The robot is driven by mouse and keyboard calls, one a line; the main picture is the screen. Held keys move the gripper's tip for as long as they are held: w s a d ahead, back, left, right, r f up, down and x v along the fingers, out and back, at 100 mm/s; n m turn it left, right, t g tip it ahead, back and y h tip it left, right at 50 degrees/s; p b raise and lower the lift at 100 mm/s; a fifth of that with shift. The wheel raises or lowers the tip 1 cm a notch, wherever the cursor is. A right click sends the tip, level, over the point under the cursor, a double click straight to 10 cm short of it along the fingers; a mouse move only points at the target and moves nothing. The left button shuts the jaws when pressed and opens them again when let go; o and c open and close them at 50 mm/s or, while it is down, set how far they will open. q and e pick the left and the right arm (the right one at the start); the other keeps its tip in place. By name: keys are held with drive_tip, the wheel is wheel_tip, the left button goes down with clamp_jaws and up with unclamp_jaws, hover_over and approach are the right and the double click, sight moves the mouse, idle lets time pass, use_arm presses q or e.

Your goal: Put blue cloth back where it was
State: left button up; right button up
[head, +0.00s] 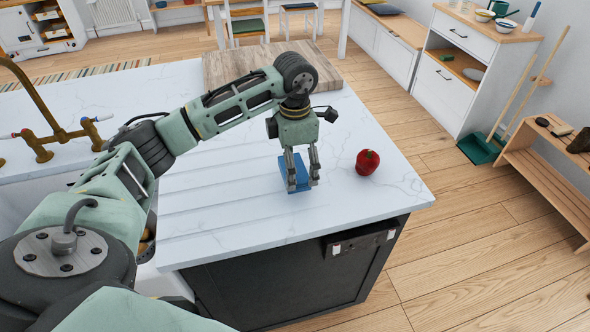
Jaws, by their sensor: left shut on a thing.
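The blue cloth (293,178) is a small flat blue piece at the white marble counter top (225,208), right of the grooved drain area. My left gripper (302,181) points down over the counter and is shut on the cloth, its fingers covering part of it. I cannot tell whether the cloth touches the counter. My right gripper does not show.
A red pepper or apple (367,162) sits just right of the gripper. A wooden board (345,72) lies behind my arm. A brass tap (40,125) stands at the left. A dark cabinet front with a rail (358,241) is below the counter edge.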

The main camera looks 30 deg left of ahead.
use_arm(q)
wheel_tip(320, 180, down, 2)
drive_tip(key=shift+f+p, duration=0.25)
drive_tip(key=shift+p, duration=0.2)
drive_tip(key=shift+f, duration=0.3)
drive_tip(key=shift+f, duration=0.1)
drive_tip(key=shift+f, duration=0.15)
drive_tip(key=o, duration=1)
